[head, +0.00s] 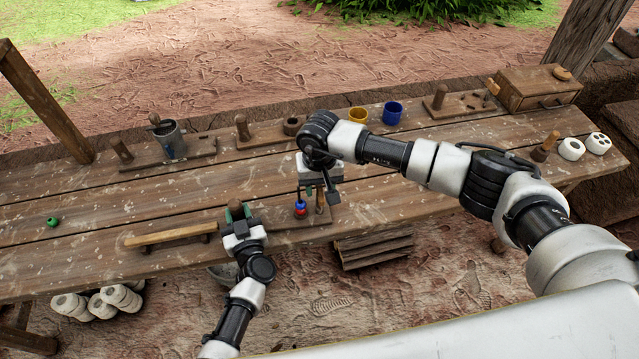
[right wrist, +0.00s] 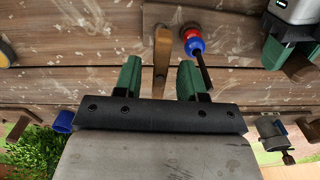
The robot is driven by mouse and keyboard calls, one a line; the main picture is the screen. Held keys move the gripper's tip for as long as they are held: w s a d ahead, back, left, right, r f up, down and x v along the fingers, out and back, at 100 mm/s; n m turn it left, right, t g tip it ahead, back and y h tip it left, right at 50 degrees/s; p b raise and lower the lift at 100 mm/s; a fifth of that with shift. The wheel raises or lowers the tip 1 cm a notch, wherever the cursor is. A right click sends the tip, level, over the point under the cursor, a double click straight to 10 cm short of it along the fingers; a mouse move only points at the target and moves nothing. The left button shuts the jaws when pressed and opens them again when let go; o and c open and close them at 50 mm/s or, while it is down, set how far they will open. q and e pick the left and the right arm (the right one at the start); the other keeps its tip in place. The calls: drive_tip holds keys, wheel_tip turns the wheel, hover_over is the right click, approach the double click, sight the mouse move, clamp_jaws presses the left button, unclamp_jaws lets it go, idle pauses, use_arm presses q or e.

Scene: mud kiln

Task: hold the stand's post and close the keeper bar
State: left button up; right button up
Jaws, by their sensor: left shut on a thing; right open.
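The stand's wooden base (head: 302,221) lies at the front edge of the bench. My left gripper (head: 238,218) is shut on the stand's post (head: 236,206); only the post's rounded top shows. My right gripper (head: 314,188) is open above the right end of the stand. In the right wrist view, its green fingertips (right wrist: 160,76) lie either side of a narrow wooden bar (right wrist: 163,48), apparently the keeper bar, with gaps on both sides. A red and blue piece (head: 300,208) stands just left of the bar; it also shows in the right wrist view (right wrist: 194,42).
A pale wooden rail (head: 170,237) lies left of the stand. A metal cup (head: 171,139), yellow cup (head: 358,115), blue cup (head: 393,112) and small drawer box (head: 538,88) stand along the back. A green bead (head: 53,222) lies far left. The middle planks are mostly clear.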

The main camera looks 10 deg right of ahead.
clamp_jaws()
drive_tip(key=shift+m, duration=0.3)
drive_tip(key=m, duration=0.3)
drive_tip(key=shift+m, duration=0.3)
drive_tip(key=m, duration=0.4)
drive_tip(key=shift+m, duration=0.3)
drive_tip(key=m, duration=0.4)
drive_tip(key=shift+m, duration=1.9)
